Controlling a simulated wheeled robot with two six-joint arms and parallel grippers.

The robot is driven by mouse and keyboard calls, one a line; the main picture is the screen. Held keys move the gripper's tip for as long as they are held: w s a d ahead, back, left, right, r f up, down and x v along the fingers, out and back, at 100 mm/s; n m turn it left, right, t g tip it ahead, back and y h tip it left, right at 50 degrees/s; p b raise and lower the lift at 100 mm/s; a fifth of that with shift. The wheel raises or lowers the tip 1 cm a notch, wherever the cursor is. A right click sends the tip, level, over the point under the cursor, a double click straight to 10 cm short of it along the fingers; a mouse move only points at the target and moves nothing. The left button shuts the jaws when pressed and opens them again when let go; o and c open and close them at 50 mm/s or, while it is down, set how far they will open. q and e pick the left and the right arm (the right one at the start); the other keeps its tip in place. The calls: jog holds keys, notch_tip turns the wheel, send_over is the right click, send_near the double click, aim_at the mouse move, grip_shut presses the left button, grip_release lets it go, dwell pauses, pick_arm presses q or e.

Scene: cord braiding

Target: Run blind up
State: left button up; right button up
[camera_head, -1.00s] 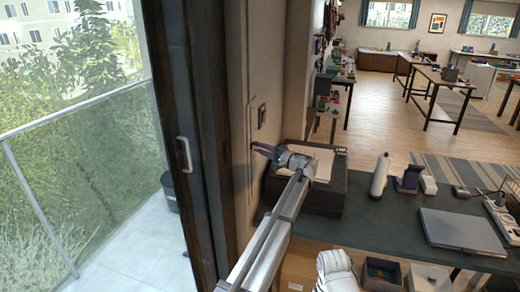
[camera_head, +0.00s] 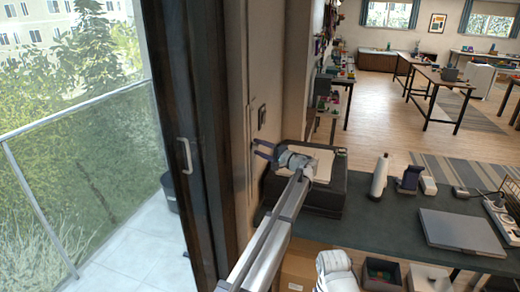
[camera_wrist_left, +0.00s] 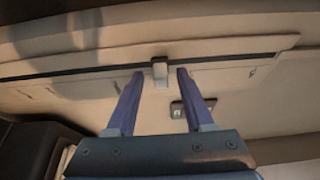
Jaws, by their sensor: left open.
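A narrow rail with a dark slot (camera_wrist_left: 80,70) runs across the wall in the left wrist view. A small pale slider knob (camera_wrist_left: 160,76) sits on the slot. My left gripper (camera_wrist_left: 160,90) is open, with its two blue fingers on either side of the knob and a gap to each. In the head view my left gripper (camera_head: 257,149) is beside the wall, low on the upright strip next to the dark door frame. The knob is too small to make out there. No blind fabric shows. My right gripper is out of view.
A wall switch (camera_head: 262,114) is just above the gripper; it also shows in the wrist view (camera_wrist_left: 178,109). A dark box (camera_head: 325,198) stands under my left arm on the green table (camera_head: 385,222). The glass door's frame (camera_head: 195,120) is close at left.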

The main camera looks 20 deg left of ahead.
pick_arm(q)
jog(key=v, duration=0.7)
jog(key=shift+s+d, duration=0.15)
jog(key=shift+d, duration=0.2)
jog(key=x, duration=0.7)
jog(key=shift+w+a, duration=0.2)
jog(key=shift+a, duration=0.15)
jog(key=shift+c, duration=0.4)
grip_shut()
dwell(0.8)
